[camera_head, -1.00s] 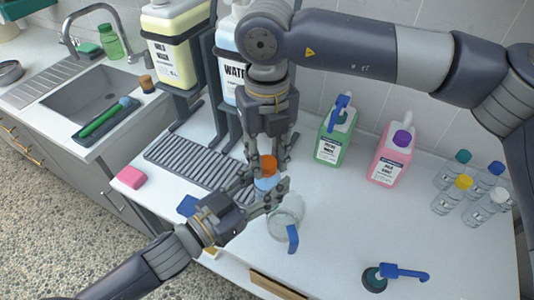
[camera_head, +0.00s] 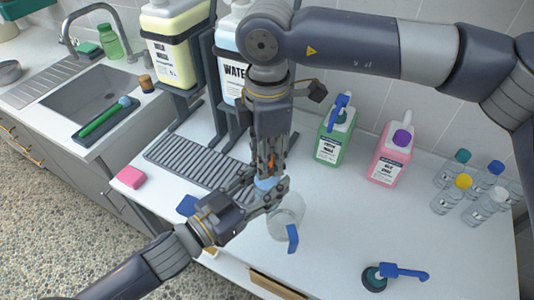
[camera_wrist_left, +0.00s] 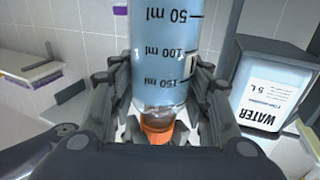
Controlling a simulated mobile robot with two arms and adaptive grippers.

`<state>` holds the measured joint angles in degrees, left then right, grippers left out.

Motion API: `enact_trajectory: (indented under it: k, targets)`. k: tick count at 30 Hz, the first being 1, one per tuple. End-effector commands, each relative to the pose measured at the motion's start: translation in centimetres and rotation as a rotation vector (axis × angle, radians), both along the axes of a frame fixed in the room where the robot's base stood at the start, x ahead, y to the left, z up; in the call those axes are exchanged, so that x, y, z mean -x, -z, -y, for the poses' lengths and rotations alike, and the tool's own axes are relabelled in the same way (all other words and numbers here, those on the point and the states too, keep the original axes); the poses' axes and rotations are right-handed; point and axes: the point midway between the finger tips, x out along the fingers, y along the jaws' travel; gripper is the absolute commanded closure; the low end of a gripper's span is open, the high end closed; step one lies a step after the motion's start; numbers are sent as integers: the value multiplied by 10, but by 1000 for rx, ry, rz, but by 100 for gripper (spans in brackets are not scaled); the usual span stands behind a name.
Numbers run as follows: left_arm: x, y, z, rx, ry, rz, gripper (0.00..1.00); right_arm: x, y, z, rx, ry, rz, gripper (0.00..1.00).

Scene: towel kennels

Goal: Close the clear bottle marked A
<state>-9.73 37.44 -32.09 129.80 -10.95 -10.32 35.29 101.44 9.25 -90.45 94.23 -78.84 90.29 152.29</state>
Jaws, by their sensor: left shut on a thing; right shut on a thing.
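A clear bottle of blue liquid (camera_head: 265,184) stands upright between the fingers of my left gripper (camera_head: 268,192), which is shut on its body. In the left wrist view the bottle (camera_wrist_left: 165,65) appears upside down, with volume marks. An orange cap (camera_wrist_left: 158,132) sits at its neck; whether it is screwed tight cannot be told. In the head view my right gripper (camera_head: 269,168) points down from above and is shut on the orange cap (camera_head: 271,163), mostly hidden by its fingers. No letter A is readable on the bottle.
A clear jug with a blue handle (camera_head: 292,238) stands close to the right. A blue pump head (camera_head: 400,272) lies front right. Green (camera_head: 333,137) and pink (camera_head: 388,160) containers and several small capped bottles stand behind. A ribbed rack (camera_head: 195,166) lies left.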

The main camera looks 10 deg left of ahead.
Motion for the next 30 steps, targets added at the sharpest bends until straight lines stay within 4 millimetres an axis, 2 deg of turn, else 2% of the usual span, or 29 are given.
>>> enact_trajectory:
  k: [2,6,7,9,10,22,26,30]
  targets:
    - [1,0,1,1,3,1,100,-2,-1,0,-2,97,6,78]
    - [1,0,1,1,3,1,100,-2,-1,0,-2,85,4,78]
    - [1,0,1,1,3,1,100,-2,-1,0,-1,84,5,66]
    - [1,0,1,1,3,1,100,-2,-1,0,-1,83,5,50]
    - [1,0,1,1,2,1,100,-2,-1,0,-1,83,5,47]
    - [0,-1,0,1,1,2,100,-1,-6,0,0,79,2,47]
    - [0,-1,0,1,1,2,100,-1,-24,0,-2,79,4,47]
    - [0,-1,0,1,1,2,100,-1,-54,0,-2,80,4,47]
